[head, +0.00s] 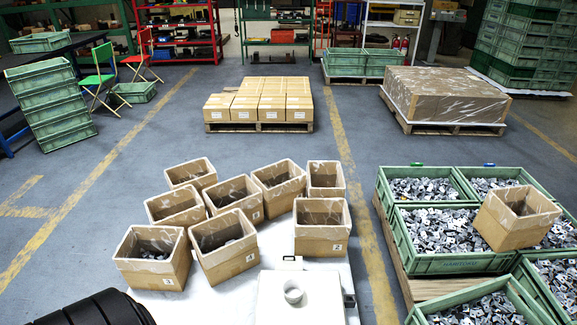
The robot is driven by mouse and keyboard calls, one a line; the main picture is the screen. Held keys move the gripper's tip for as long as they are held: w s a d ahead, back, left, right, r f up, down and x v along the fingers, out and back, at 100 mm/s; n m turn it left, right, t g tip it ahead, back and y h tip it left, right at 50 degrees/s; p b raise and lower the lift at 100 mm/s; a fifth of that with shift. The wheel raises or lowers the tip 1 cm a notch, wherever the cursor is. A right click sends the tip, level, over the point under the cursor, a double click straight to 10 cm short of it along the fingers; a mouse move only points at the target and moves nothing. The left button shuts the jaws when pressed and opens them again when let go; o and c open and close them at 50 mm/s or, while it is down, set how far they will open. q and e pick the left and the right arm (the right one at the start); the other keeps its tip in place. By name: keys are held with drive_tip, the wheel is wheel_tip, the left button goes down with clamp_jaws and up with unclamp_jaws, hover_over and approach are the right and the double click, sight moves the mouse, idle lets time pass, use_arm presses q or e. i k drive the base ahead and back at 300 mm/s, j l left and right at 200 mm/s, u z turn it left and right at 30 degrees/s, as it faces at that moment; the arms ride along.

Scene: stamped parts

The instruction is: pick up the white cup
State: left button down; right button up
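The white cup (293,294) is at the bottom centre of the head view. It stands on a pale flat-topped unit (268,312) with its open rim facing up. Nothing is touching the cup from the sides. Neither of my grippers shows in the head view.
Several open cardboard boxes stand on the white surface (225,300) behind and left of the cup; the nearest is a box (322,240) just behind it. Green crates (437,262) of metal parts are on the right, with a cardboard box (515,229) on top. Grey floor separates these from wrapped pallets behind.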

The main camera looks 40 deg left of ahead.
sight(293, 288)
drive_tip(key=u, duration=1.2)
